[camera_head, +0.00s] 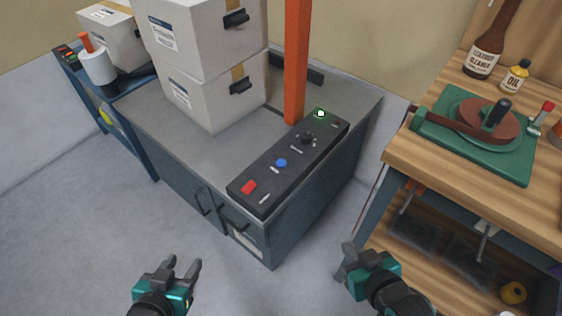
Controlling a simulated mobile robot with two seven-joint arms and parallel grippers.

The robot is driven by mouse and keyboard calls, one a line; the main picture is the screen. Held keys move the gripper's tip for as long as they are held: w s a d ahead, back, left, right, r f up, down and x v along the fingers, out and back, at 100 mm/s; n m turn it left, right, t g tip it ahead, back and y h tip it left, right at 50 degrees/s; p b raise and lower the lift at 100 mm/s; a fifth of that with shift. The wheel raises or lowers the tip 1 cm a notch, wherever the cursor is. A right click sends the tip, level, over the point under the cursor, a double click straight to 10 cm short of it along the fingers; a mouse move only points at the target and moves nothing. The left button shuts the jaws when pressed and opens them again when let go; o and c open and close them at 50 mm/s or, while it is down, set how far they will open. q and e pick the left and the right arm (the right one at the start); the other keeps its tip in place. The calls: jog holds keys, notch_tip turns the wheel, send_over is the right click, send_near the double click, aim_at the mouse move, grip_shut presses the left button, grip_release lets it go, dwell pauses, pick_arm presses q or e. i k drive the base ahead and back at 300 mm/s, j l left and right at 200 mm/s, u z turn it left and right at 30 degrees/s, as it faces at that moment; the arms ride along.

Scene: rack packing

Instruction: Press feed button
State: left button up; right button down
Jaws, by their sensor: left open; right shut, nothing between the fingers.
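A black control panel (262,178) lies along the front right top of the grey machine cabinet. It carries a red button (248,187), a blue round button (281,163), a black knob (308,138) and a lit white button with a green edge (321,113). The labels are too small to read, so I cannot tell which is the feed button. My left gripper (184,263) is open and empty, low in front of the cabinet. My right gripper (348,250) is shut and empty, to the right of the cabinet's front corner. Neither touches the panel.
White boxes (213,90) are stacked on the cabinet (160,135), behind the panel. An orange post (296,60) rises close behind the panel. A wooden workbench (440,160) with a green-based device (475,133) and bottles stands at right. Space above the panel's front is clear.

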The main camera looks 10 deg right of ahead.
aim_at(281, 163)
jog(key=i+j+z, duration=0.2)
jog(key=j, duration=0.3)
jog(key=i+j+z, duration=0.2)
jog(key=j, duration=0.3)
jog(key=i+j+z, duration=0.25)
jog(key=j, duration=0.3)
jog(key=j+z, duration=0.2)
jog(key=j, duration=0.3)
jog(key=j+z, duration=0.2)
jog(key=j, duration=0.4)
jog(key=i, duration=0.05)
